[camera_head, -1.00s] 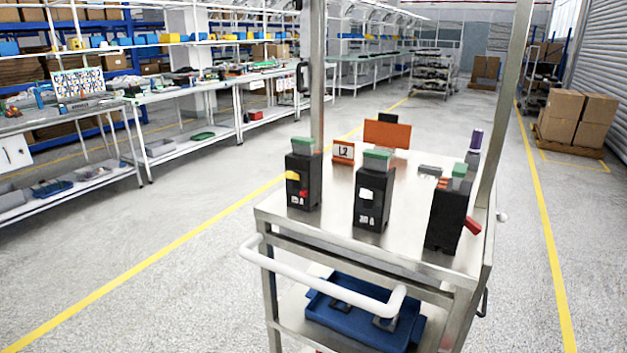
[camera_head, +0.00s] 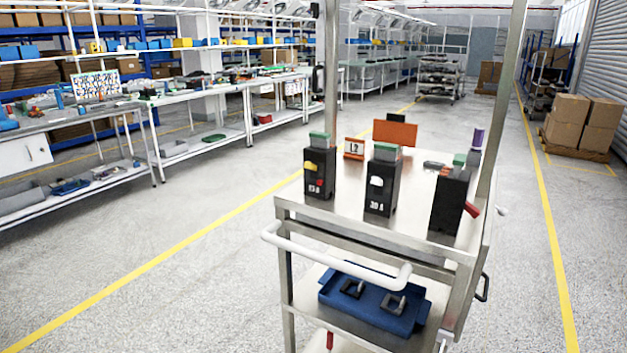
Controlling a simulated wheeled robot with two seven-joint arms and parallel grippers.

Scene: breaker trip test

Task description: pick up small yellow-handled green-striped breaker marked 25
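A black breaker (camera_head: 319,172) with a yellow handle and a green top stands upright at the left of the steel cart top (camera_head: 345,205). Its front carries small white marking and a red patch; the number is too small to read surely. Beside it stands a black breaker (camera_head: 381,187) with a white handle and green top, marked 30 A. A third black breaker (camera_head: 449,205) with a green top and a red lever (camera_head: 471,210) stands at the right. Neither of my grippers is in view.
An orange plate (camera_head: 395,133) and an L2 sign (camera_head: 354,148) stand behind the breakers. A purple-topped item (camera_head: 477,143) is at the back right. A white push handle (camera_head: 335,258) fronts the cart; a blue tray (camera_head: 378,309) sits below. Cart posts rise beside the breakers. Floor left is clear.

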